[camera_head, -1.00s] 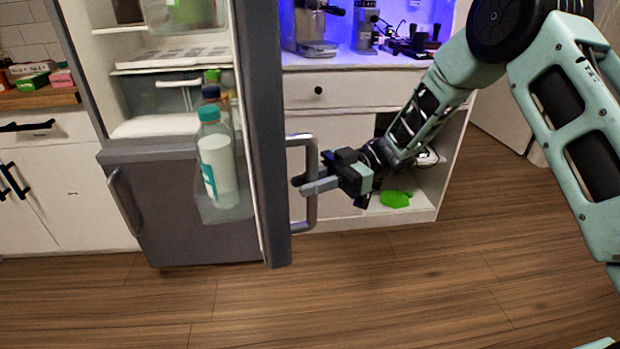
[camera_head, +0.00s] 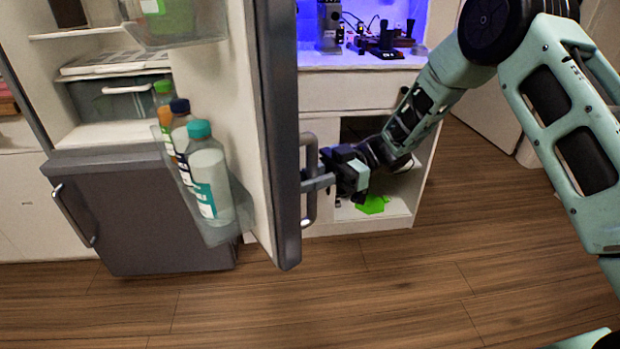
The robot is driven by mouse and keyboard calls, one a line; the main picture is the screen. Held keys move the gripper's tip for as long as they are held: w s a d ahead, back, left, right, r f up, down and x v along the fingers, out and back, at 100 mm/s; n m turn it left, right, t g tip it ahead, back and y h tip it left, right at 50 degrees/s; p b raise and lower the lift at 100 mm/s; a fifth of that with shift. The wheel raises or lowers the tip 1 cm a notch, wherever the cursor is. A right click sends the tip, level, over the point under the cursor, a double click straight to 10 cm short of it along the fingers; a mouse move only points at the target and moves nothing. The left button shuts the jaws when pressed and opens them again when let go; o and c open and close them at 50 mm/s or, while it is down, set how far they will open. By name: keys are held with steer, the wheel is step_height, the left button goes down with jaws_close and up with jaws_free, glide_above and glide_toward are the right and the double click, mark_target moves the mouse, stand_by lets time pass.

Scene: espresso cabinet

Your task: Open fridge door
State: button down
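The fridge door (camera_head: 275,130) stands wide open, seen almost edge-on with its white inner side facing left. Its grey bar handle (camera_head: 310,205) is on the outer face, at the right. My gripper (camera_head: 312,181) is at the handle, with its fingers reaching across the bar from the right. I cannot tell whether the fingers are closed on the bar. The fridge interior (camera_head: 110,130) shows at the left, with shelves and a drawer. Several bottles, one with a teal cap (camera_head: 208,175), stand in the door's clear bin.
A grey lower door (camera_head: 150,220) with its own handle is shut below the fridge interior. A white counter cabinet (camera_head: 350,95) with coffee equipment stands behind the door. A green item (camera_head: 371,204) lies in its open lower compartment. The wooden floor (camera_head: 320,300) in front is clear.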

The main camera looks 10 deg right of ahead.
steer(key=shift+d, duration=0.25)
steer(key=c, duration=1.3)
jaws_free()
steer(key=shift+c, duration=0.2)
steer(key=shift+w+d, duration=0.1)
steer(key=shift+d, duration=0.05)
steer(key=v, duration=1.7)
steer(key=shift+b, duration=0.4)
